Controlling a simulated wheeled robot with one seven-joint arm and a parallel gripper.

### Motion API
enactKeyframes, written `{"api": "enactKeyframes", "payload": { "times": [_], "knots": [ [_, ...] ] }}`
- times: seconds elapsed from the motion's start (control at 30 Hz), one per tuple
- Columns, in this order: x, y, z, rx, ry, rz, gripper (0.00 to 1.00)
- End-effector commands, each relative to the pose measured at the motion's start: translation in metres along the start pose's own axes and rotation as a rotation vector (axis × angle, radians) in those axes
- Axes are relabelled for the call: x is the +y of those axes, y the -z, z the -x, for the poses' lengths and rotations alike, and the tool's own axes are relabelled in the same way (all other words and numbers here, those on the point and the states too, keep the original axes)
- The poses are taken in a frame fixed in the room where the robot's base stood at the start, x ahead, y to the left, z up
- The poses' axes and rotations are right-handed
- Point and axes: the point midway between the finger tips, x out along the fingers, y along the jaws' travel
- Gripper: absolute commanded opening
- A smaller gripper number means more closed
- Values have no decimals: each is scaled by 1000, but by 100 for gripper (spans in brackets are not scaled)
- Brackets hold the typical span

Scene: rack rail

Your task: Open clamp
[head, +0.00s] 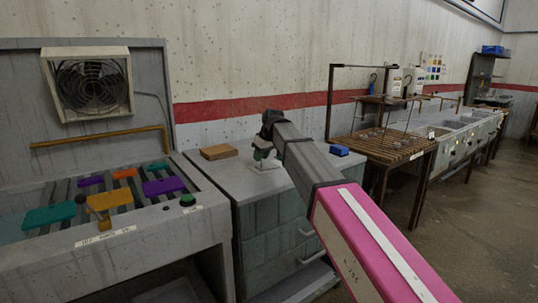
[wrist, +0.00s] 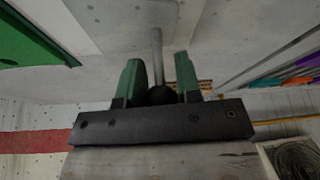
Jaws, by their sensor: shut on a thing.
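My gripper (wrist: 158,78) has two green fingers, shut around a dark round knob (wrist: 160,95) on the end of a grey rod, which looks like the clamp's lever (wrist: 157,48). In the head view my gripper (head: 263,153) is low over the grey cabinet top, at a small pale plate (head: 267,166) that seems to be the clamp's base. My wrist and fingers hide most of the clamp there, so I cannot tell whether it is open or closed.
A brown block (head: 219,152) and a blue box (head: 339,150) lie on the cabinet top (head: 205,175) to either side. At left is a grey basin with coloured plates (head: 50,215) and a fan (head: 90,84) above. A slatted table (head: 385,145) stands at right.

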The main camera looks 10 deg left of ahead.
Motion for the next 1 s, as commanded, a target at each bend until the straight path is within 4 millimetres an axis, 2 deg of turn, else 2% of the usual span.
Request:
{"api": "enactKeyframes", "payload": {
  "times": [0.27, 0.3, 0.37, 0.73, 0.87, 1.0],
  "knots": [
    [-3, 1, 0, 0, -1, 0, 0],
    [-3, 1, 0, 0, -2, 0, 35],
    [-3, 1, 0, 0, -2, 0, 53],
    [-3, 0, 4, 1, -2, 0, 53],
    [-2, 0, 19, 2, -2, 0, 53],
    [-2, 0, 44, 2, -3, -1, 53]
  ]
}}
